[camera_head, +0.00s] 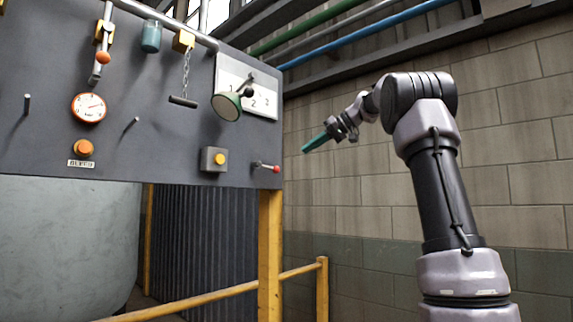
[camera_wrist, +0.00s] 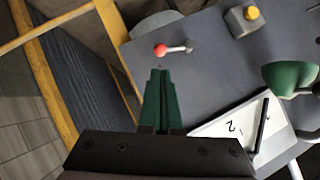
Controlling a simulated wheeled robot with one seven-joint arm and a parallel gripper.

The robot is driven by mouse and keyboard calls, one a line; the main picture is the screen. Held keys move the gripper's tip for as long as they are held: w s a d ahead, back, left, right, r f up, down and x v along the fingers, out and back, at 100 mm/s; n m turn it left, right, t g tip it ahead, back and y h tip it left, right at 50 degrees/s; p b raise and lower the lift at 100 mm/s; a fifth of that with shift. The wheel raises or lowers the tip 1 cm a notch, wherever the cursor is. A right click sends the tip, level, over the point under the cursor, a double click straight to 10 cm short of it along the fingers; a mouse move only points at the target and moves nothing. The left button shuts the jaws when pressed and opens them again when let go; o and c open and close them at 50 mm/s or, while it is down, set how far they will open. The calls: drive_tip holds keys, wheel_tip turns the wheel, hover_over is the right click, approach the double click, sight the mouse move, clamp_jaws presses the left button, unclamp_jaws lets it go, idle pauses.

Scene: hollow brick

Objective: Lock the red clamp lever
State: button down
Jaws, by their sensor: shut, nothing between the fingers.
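The red clamp lever (camera_head: 270,168) is a short metal rod with a red ball end, mounted near the lower right corner of the grey panel (camera_head: 150,150). In the wrist view the lever's red ball (camera_wrist: 160,50) and metal rod lie just beyond my fingertips, apart from them. My gripper (camera_head: 305,149) is to the right of the panel in the head view, pointing left. Its green fingers (camera_wrist: 160,72) are shut together with nothing between them.
A box with a yellow button (camera_head: 214,159) is left of the lever. A green cone (camera_head: 227,106) on an arm sticks out before the white numbered plate (camera_head: 262,103). A yellow post (camera_head: 270,250) and rail (camera_head: 190,301) stand below.

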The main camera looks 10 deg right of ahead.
approach(268, 167)
drive_tip(key=w+f, duration=0.1)
drive_tip(key=w, duration=0.1)
drive_tip(key=w+a+f, duration=0.1)
drive_tip(key=w+f, duration=0.1)
drive_tip(key=shift+w+f, duration=0.1)
drive_tip(key=shift+f, duration=0.05)
drive_tip(key=shift+d+f, duration=0.1)
